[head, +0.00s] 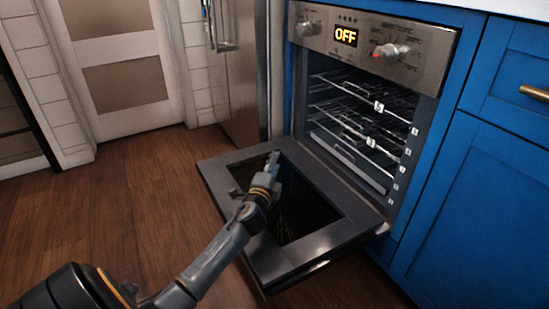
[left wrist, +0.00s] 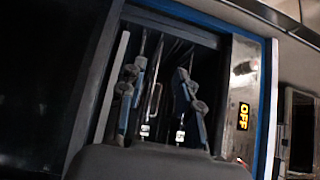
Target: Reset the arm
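My left arm reaches in from the lower left of the head view. Its gripper (head: 273,158) is over the lowered oven door (head: 325,242), near the door's far side. In the left wrist view the two fingers of the left gripper (left wrist: 161,72) stand apart with nothing between them. The oven cavity and its racks show behind them. My right gripper is not in view.
The oven (head: 372,40) is open and its display reads OFF. Wire racks (head: 365,110) are inside. Blue cabinets (head: 480,210) stand at the right, a steel fridge (head: 232,75) at the left. The wooden floor (head: 120,205) at left is clear.

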